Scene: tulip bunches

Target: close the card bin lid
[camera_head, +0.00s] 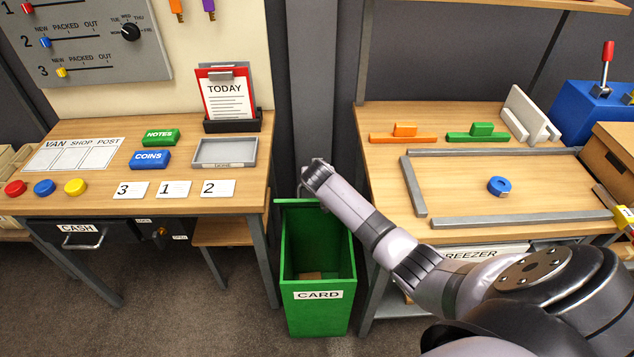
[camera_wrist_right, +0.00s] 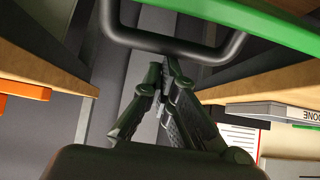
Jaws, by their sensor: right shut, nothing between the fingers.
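The green card bin (camera_head: 318,308) stands on the floor between the two tables, its top open and brown card (camera_head: 308,275) visible inside. The lid (camera_head: 296,202) shows only as a thin green edge at the back of the bin. In the right wrist view the green lid edge (camera_wrist_right: 255,22) crosses the top, with a dark loop handle (camera_wrist_right: 170,42) below it. My right gripper (camera_wrist_right: 172,68) is shut and empty, its fingertips close to the handle bar; contact cannot be told. In the head view my right arm reaches over the bin's back right corner, gripper (camera_head: 308,172) small there. My left gripper is out of view.
A wooden table (camera_head: 235,185) with labelled cards and a tray (camera_head: 225,152) stands left of the bin. Another table (camera_head: 460,200) with a grey frame stands to the right. A dark post (camera_head: 318,80) rises behind the bin. The floor in front is clear.

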